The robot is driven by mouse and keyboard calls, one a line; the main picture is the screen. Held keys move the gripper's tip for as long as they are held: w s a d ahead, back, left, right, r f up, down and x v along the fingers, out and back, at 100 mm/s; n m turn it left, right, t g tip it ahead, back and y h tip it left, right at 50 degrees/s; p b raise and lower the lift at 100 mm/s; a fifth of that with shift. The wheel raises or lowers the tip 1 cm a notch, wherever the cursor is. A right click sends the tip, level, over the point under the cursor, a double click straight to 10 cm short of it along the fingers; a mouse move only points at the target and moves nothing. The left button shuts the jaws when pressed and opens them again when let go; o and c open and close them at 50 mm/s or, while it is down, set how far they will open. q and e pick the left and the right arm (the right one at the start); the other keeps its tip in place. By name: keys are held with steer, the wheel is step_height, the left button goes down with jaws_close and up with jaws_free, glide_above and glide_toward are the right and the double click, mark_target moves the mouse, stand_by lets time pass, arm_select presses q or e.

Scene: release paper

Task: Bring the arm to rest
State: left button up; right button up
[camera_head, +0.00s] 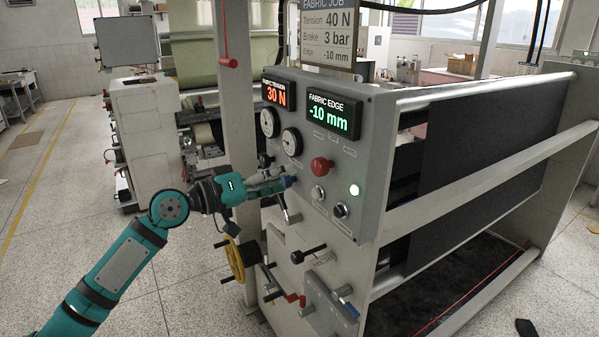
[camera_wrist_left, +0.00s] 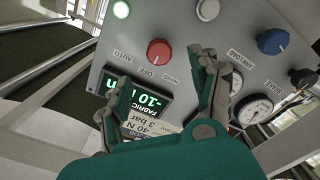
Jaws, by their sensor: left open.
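My left arm comes in from the left in the head view. Its teal gripper (camera_head: 268,186) is in front of the grey control panel (camera_head: 378,130), near a blue knob (camera_head: 289,182). In the left wrist view the gripper (camera_wrist_left: 160,85) has its fingers spread with nothing between them. The panel fills the view beyond, with a red knob (camera_wrist_left: 158,52), a white button (camera_wrist_left: 207,10) and the blue knob (camera_wrist_left: 272,42). I cannot tell whether a fingertip touches the panel. My right gripper is in neither view.
The fabric-edge display (camera_head: 331,115) reads -10 mm and the tension display (camera_head: 277,95) reads 30 N. A job sign (camera_head: 328,35) hangs above. A yellow handwheel (camera_head: 234,260) and levers stick out below the gripper. Rails and a dark fabric roll extend right. Open floor lies left.

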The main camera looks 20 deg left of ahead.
arm_select(q)
steer(key=shift+v, duration=0.8)
